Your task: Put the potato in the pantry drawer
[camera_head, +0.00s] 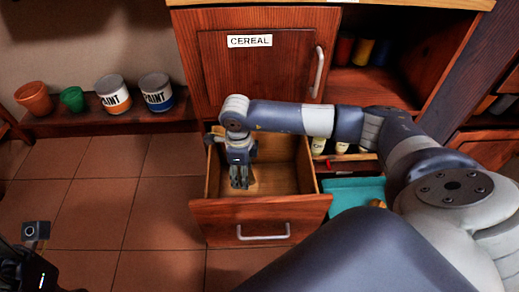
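The pantry drawer (260,207) is pulled open below the cereal cupboard, with its wooden inside showing. My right arm reaches across from the right, and my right gripper (240,181) points down over the drawer's left part. Its dark fingers look close together, but their gap is too small to judge. A small tan patch shows beside the fingertips; I cannot tell whether it is the potato or the drawer's wood. I cannot make out the potato for certain elsewhere.
The closed CEREAL door (262,75) is above the drawer. A teal container (350,193) with a small orange-brown thing (376,203) is right of it, partly behind my arm. Paint cans (113,94) and pots stand on a low shelf at left. The tiled floor at left is clear.

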